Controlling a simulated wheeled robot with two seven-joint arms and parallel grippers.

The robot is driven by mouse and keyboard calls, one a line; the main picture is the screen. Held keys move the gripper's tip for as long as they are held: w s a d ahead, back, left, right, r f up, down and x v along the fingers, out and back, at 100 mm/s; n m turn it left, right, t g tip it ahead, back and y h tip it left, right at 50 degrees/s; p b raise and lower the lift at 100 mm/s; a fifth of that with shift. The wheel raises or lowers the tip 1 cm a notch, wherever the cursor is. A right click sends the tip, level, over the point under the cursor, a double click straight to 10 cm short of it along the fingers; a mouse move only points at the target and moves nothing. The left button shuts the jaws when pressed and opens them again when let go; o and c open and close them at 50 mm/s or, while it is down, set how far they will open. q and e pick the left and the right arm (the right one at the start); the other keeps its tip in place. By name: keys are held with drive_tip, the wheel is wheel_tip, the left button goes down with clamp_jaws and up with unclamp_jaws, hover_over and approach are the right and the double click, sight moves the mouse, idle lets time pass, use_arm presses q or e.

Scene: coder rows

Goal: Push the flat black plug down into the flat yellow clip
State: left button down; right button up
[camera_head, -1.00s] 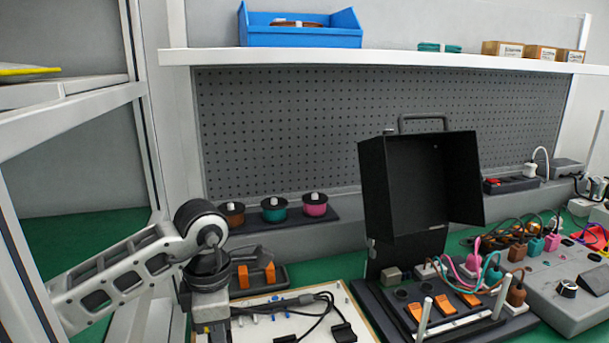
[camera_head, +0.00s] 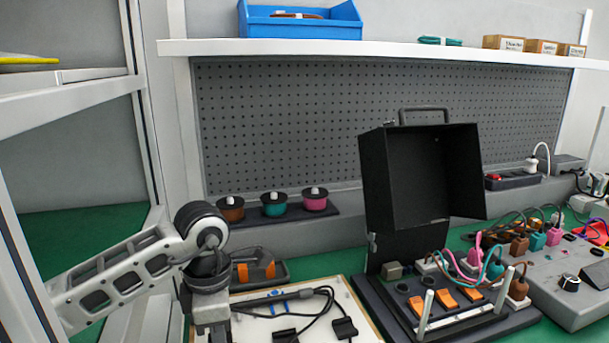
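A white board (camera_head: 318,316) with a wooden edge lies at the bottom centre. On it are black cables, a flat black plug (camera_head: 345,328) on the right and another black plug (camera_head: 285,337) at the bottom edge. Small blue clips (camera_head: 278,299) stand on the board. I cannot make out a yellow clip. My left gripper (camera_head: 212,326) points down at the board's left edge, apart from the two plugs. Its fingertips are cut off by the frame, so its opening is hidden. My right gripper is out of view.
A black open-fronted box (camera_head: 420,180) stands behind a dark panel with orange switches (camera_head: 447,299). A grey console (camera_head: 560,295) with cables is at the right. A dark tray (camera_head: 262,272) with an orange-handled item sits behind the board. Three spools (camera_head: 273,204) stand at the back.

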use_arm(q)
drive_tip(key=shift+f, duration=0.1)
idle(0.3)
drive_tip(key=shift+f+b, duration=0.25)
drive_tip(key=shift+b, duration=0.1)
drive_tip(key=shift+f+b, duration=0.2)
drive_tip(key=shift+b, duration=0.1)
idle(0.4)
drive_tip(key=c, duration=1.3)
unclamp_jaws()
drive_tip(key=shift+o, duration=0.2)
